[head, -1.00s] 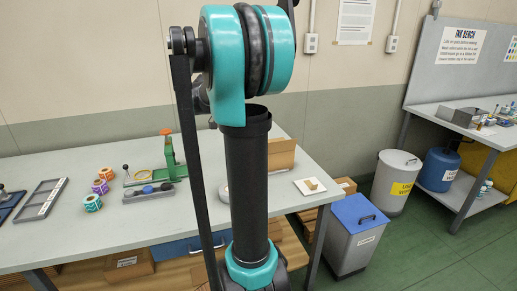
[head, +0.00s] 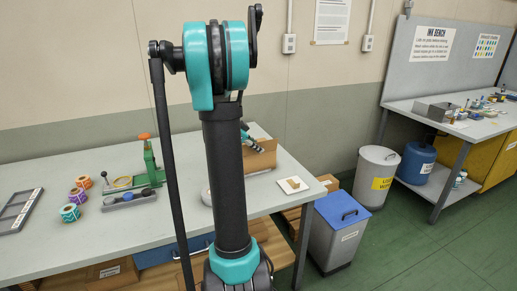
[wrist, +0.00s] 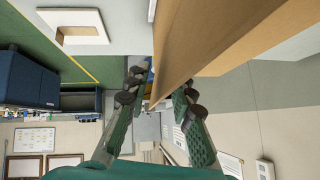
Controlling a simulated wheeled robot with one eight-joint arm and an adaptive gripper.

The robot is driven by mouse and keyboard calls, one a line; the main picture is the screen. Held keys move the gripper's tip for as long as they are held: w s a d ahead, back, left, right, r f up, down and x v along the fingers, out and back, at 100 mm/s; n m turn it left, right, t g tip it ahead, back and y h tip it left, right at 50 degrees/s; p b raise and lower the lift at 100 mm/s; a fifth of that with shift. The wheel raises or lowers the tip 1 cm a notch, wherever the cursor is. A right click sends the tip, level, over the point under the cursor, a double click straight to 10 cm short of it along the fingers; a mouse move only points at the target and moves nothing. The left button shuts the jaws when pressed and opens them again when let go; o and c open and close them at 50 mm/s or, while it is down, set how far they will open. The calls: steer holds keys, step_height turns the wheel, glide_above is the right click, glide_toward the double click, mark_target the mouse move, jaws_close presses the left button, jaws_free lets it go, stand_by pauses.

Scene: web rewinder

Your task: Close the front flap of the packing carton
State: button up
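The packing carton (head: 262,160) is an open brown cardboard box at the right end of the grey table, partly hidden behind my arm in the head view. In the wrist view a large brown cardboard panel of the carton (wrist: 225,40) fills the upper right and narrows to a corner between my fingers. My gripper (wrist: 157,88) is open, with green-padded fingers apart on either side of that corner. I cannot tell whether either finger touches the cardboard. In the head view my gripper (head: 246,136) is at the carton's upper left. Which panel is the front flap is unclear.
A green hand press (head: 148,165) and several tape rolls (head: 77,195) stand to the left. A blue-lidded bin (head: 341,210) stands on the floor beyond the table's right end.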

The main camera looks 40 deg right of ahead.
mark_target(265, 151)
steer(key=shift+d+f, duration=0.5)
steer(key=shift+c, duration=0.6)
jaws_close()
steer(key=w+n+g, duration=0.1)
steer(key=g, duration=0.1)
steer(key=n+g+y, duration=0.1)
steer(key=g, duration=0.1)
steer(key=shift+w+d, duration=0.2)
steer(key=shift+w, duration=0.2)
steer(key=n+g, duration=0.2)
steer(key=w+g, duration=0.1)
steer(key=g, duration=0.1)
steer(key=shift+w+d+f+n, duration=0.1)
steer(key=shift+d+f+n, duration=0.05)
steer(key=shift+f+n, duration=0.25)
